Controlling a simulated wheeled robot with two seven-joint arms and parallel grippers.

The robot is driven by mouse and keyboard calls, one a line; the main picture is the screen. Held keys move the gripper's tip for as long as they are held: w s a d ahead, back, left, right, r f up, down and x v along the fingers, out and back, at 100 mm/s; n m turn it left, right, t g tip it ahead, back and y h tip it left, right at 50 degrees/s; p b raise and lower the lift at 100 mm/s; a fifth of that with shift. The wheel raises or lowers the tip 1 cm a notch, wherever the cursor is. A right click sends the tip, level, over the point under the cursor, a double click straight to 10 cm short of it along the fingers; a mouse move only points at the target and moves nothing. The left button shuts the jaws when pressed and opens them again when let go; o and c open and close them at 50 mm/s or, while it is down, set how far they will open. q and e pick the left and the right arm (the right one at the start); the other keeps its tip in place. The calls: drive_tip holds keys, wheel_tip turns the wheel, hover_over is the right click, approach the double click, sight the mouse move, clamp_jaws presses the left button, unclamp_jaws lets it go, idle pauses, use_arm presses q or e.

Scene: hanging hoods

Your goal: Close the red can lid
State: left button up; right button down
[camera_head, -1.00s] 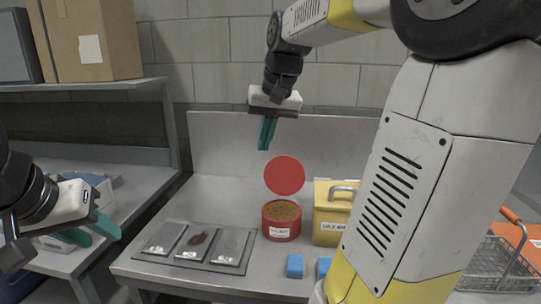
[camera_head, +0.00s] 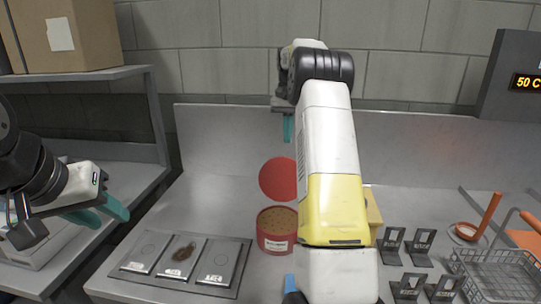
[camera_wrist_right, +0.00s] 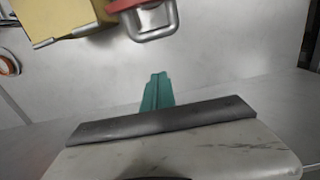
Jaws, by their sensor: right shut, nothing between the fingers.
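The red can (camera_head: 276,240) stands on the metal counter, filled with brown, speckled contents. Its round red lid (camera_head: 278,178) stands upright at the can's back edge, open, its right side hidden by my right arm. My right gripper (camera_head: 288,138) is above the lid, fingers pointing down, shut and empty. In the right wrist view its teal fingers (camera_wrist_right: 157,92) are together, and a red edge (camera_wrist_right: 122,5) shows at the top, beside a metal handle. My left gripper (camera_head: 113,221) is at the left, over the gap beside the counter, its teal fingers apart and empty.
A yellow box (camera_head: 373,214) stands right of the can, mostly hidden by my right arm; it also shows in the wrist view (camera_wrist_right: 58,20). A tray with three plates (camera_head: 180,262) lies left. Black stands (camera_head: 418,245) and a wire basket (camera_head: 497,272) are at right.

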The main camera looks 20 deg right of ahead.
drive_tip(key=s+a+f, duration=0.1)
drive_tip(key=s+f, duration=0.2)
drive_tip(key=f, duration=0.3)
drive_tip(key=shift+s+a, duration=0.3)
drive_tip(key=shift+a, duration=0.1)
